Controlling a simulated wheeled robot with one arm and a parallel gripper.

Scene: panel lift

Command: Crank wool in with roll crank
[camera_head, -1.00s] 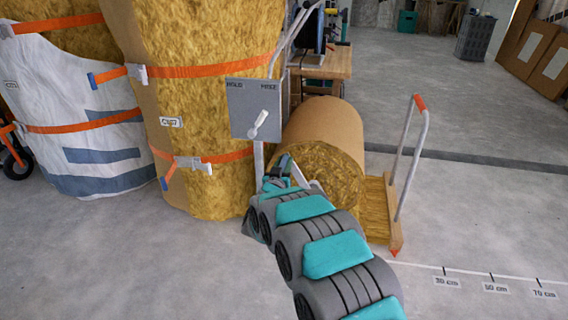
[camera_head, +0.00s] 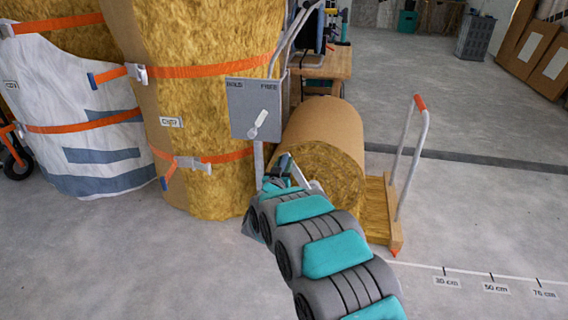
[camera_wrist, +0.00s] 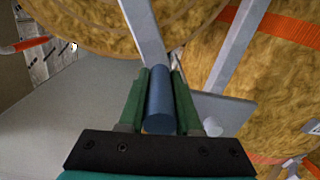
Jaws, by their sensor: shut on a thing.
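The wool roll (camera_head: 335,172) lies on its side with brown paper around it and its yellow end facing me. A flat strip of wool (camera_head: 377,215) runs out from it at the right. The roll crank shows in the wrist view as a grey metal arm (camera_wrist: 143,30) with a blue cylindrical handle (camera_wrist: 160,98). My gripper (camera_wrist: 160,85) is shut on the blue handle, one green finger on each side. In the head view my arm hides most of the crank. A grey plate marked HOLD and FREE (camera_head: 240,95) carries a white lever (camera_head: 259,123).
Tall strapped wool bales (camera_head: 205,110) stand close on the left. A white-railed frame with an orange grip (camera_head: 420,103) stands on the right, with a marked floor scale (camera_head: 495,287) in front.

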